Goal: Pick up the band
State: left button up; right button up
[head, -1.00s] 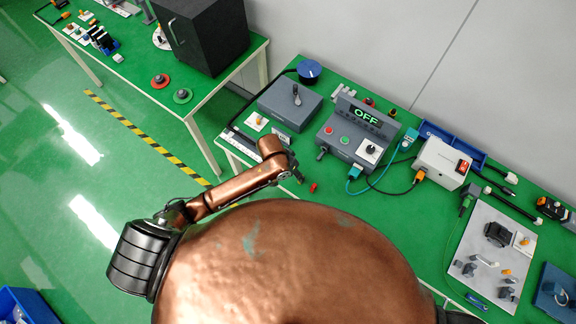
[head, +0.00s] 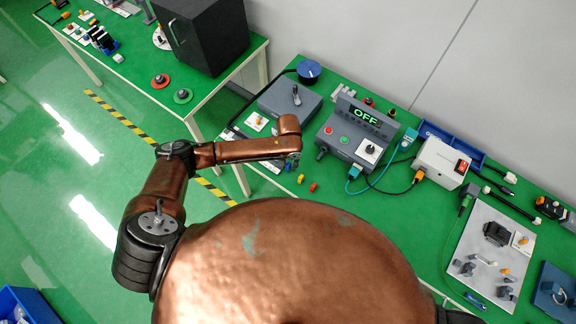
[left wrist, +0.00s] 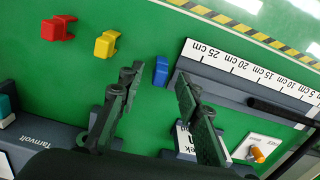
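Small clip-like pieces lie in a row on the green bench: a blue one (left wrist: 160,71), a yellow one (left wrist: 105,44) and a red one (left wrist: 57,27). I cannot tell which of them is the band. The yellow piece (head: 301,179) and red piece (head: 313,187) also show in the head view, just in front of my left gripper (head: 293,160). In the left wrist view my left gripper (left wrist: 157,84) has its fingers apart and nothing held. The blue piece shows beyond the gap between its fingertips, apart from them. My right gripper is out of view.
A ruler-marked fixture (left wrist: 235,68) lies right beside the blue piece. A grey control box reading OFF (head: 352,137) stands right of the gripper, and a grey box with a knob (head: 290,101) behind it. The bench's front edge is close.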

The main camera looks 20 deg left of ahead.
pick_arm(q)
notch_tip(320, 180, down, 2)
jog(key=shift+f, duration=0.2)
jog(key=shift+c, duration=0.7)
grip_shut()
